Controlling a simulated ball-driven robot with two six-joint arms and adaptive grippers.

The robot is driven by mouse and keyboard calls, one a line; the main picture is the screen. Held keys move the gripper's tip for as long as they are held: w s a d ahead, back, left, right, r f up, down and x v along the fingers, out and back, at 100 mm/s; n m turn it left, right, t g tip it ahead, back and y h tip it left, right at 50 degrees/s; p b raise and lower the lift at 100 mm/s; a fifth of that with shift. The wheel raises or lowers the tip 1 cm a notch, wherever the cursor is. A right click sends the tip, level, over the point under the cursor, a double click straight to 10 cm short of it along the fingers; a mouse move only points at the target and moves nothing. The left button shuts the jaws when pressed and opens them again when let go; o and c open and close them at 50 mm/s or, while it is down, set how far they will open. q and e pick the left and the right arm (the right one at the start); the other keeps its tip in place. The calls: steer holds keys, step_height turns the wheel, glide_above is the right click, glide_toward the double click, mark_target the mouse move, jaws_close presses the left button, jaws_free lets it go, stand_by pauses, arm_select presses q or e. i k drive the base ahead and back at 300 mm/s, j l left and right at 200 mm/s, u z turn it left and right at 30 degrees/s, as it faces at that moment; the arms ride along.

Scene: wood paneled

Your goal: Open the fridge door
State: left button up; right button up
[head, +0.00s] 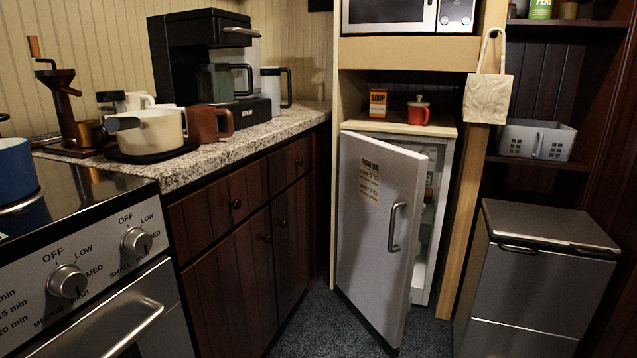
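The small fridge stands under a shelf in the middle right of the head view. Its light grey fridge door (372,232) is ajar, swung out toward me, with its free edge at the right and a gap between door and body. The door has a vertical metal handle (395,227) near that edge and a paper note (369,181) on its upper part. The white fridge body (440,185) and a bit of its inside show through the gap. Neither of my grippers is in view, and nothing touches the handle.
A stove (95,250) and dark wooden cabinets (235,235) line the left. A steel bin (540,275) stands right of the fridge. A soup box (378,103) and a red lidded cup (418,112) stand above the fridge. Dark carpet (325,325) is clear before the door.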

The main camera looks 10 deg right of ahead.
mark_target(382, 184)
steer(key=i+l, duration=0.25)
steer(key=i+l+u, duration=0.1)
steer(key=i+l, duration=0.15)
steer(key=l, duration=0.25)
steer(key=i+l, duration=0.25)
steer(key=l, duration=0.15)
